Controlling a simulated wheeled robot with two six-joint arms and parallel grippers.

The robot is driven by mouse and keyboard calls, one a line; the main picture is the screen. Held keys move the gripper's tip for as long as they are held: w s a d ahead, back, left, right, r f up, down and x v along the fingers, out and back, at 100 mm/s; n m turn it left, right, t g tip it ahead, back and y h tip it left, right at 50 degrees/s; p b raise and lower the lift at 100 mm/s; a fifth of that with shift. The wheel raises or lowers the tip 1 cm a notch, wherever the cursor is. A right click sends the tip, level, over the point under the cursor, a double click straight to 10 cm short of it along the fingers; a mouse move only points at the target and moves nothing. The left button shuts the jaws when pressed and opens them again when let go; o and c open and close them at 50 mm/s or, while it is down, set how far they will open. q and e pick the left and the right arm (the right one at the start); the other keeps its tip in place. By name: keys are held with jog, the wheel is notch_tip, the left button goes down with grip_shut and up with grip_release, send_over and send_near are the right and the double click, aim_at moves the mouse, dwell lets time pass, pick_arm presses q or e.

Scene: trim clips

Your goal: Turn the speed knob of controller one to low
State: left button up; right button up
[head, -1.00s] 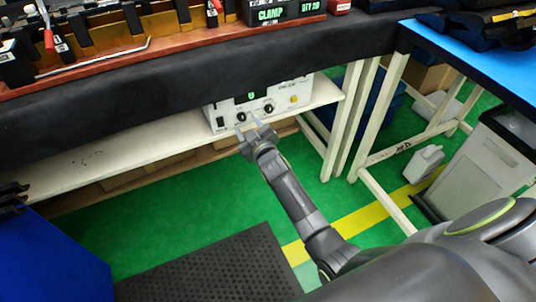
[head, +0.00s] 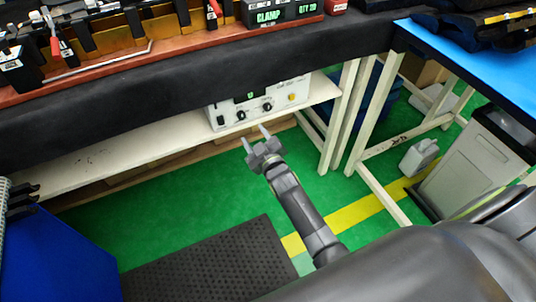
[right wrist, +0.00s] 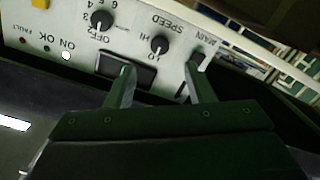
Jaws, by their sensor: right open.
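A pale controller box (head: 228,112) stands on the white shelf under the bench. Its speed knob (right wrist: 159,46) is round and black, between HI and LO marks, upside down in the right wrist view. I cannot tell which mark its pointer faces. In the head view the speed knob (head: 241,115) is the left one of two. My right gripper (head: 256,134) is open and empty, in front of and below the panel, apart from the knob. In the right wrist view its fingers (right wrist: 158,78) spread below the knob. My left gripper is not in view.
A second knob (right wrist: 102,20) sits beside the speed knob. A dark padded bench edge (head: 150,93) overhangs the shelf (head: 130,155). White table legs (head: 340,120) stand to the right. The green floor (head: 180,200) below is mostly clear.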

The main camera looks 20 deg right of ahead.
pick_arm(q)
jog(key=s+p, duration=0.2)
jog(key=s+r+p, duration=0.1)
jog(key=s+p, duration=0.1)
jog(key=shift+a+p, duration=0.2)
jog(key=shift+p, duration=0.2)
pick_arm(e)
jog(key=s, duration=0.9)
jog(key=shift+d+r, duration=0.15)
jog(key=shift+r, duration=0.05)
